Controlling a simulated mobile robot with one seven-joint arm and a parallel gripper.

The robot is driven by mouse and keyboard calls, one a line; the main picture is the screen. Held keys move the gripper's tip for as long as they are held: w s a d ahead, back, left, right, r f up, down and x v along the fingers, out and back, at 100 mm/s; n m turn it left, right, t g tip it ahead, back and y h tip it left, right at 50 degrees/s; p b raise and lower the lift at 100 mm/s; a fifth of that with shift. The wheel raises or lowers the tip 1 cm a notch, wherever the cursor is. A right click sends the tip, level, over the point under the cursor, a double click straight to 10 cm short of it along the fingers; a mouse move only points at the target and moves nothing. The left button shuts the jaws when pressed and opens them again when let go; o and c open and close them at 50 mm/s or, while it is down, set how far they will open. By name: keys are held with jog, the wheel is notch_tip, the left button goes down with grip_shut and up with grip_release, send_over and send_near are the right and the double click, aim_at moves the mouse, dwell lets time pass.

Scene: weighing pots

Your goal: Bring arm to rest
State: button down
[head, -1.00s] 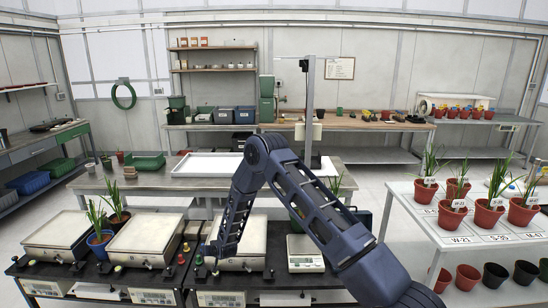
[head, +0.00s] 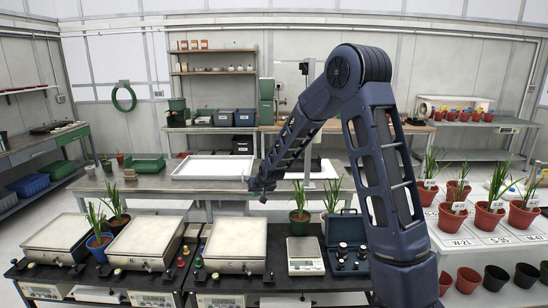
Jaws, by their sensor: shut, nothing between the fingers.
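My dark blue arm is folded up, its elbow high on the right of the head view. The forearm slopes down to the left. My gripper (head: 261,190) is at its lower end, shut and holding nothing. It shows small in front of the grey middle table (head: 150,182), above and behind the scales, and appears clear of everything.
Below stands a dark bench with large scales (head: 236,245), a small scale (head: 305,256) and an open teal case (head: 346,243) with weights. Plants in a blue pot (head: 99,241) and a green pot (head: 299,217) stand nearby. A white table (head: 472,238) with red pots is right.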

jog(key=s+d+r+m+h, duration=0.1)
jog(key=s+d+r, duration=0.65)
jog(key=d, duration=0.35)
jog(key=s+d+r+m+h, duration=0.1)
jog(key=s+d+r+h, duration=0.1)
jog(key=s+d+r, duration=0.65)
jog(key=s+d+r+g, duration=0.1)
jog(key=s+d+r, duration=0.1)
jog(key=s+d, duration=0.6)
jog(key=s+d+r+m+g+h, duration=0.1)
jog(key=s+d+r, duration=0.1)
jog(key=s+d, duration=0.6)
jog(key=s, duration=0.7)
jog(key=shift+s+d+m+g, duration=0.15)
jog(key=shift+s+m+g, duration=0.15)
jog(key=shift+s, duration=0.1)
